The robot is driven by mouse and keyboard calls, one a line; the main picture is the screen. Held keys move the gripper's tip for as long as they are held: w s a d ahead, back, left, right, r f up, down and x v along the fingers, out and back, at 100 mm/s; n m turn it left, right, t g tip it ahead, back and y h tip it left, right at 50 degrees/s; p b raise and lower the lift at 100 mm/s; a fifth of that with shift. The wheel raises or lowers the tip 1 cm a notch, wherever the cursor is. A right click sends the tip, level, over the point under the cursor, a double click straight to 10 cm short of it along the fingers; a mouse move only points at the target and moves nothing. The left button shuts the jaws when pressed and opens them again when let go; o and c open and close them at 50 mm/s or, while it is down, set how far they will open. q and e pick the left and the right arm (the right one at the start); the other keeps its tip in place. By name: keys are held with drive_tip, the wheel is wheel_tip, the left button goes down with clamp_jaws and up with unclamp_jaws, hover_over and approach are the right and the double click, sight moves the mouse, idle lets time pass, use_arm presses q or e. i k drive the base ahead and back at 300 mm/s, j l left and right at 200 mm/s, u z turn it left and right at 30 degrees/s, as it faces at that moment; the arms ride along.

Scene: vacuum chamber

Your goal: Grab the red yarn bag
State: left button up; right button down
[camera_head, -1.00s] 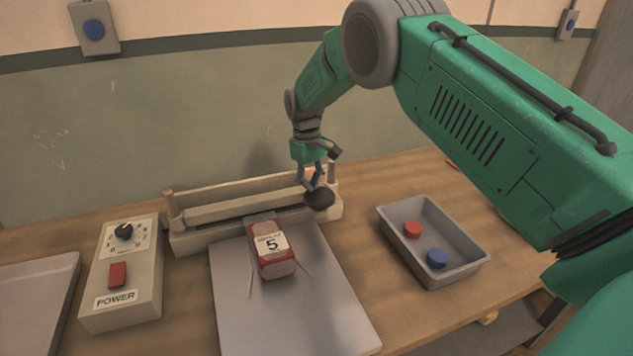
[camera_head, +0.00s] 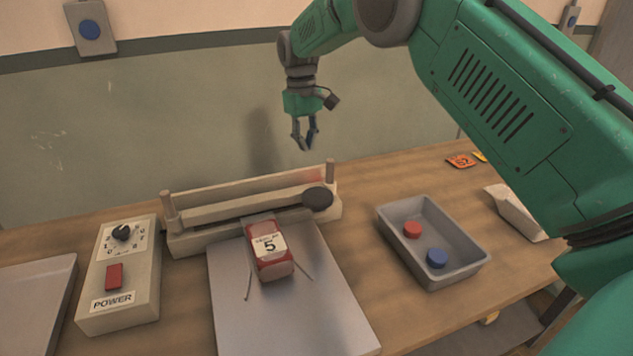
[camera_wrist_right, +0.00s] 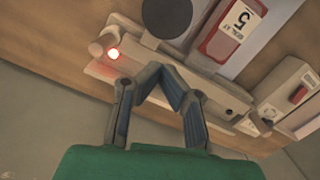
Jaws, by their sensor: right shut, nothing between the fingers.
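The red yarn bag (camera_head: 270,250), with a white label marked 5, lies on the grey plate (camera_head: 285,310) in front of the sealer. It also shows at the upper right of the right wrist view (camera_wrist_right: 228,32). My right gripper (camera_head: 304,146) is above and behind the sealer (camera_head: 250,203), apart from the bag. Its fingers are shut and empty; their tips meet in the right wrist view (camera_wrist_right: 165,72). My left gripper is not in view.
A control box (camera_head: 122,272) with a dial and red switch stands left of the plate. A grey tray (camera_head: 465,272) with a red and a blue disc is at the right. A black round knob (camera_head: 317,198) is at the sealer's right end. A white container (camera_head: 515,212) lies further right.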

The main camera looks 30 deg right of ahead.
sight(272, 257)
drive_tip(key=k, duration=1.5)
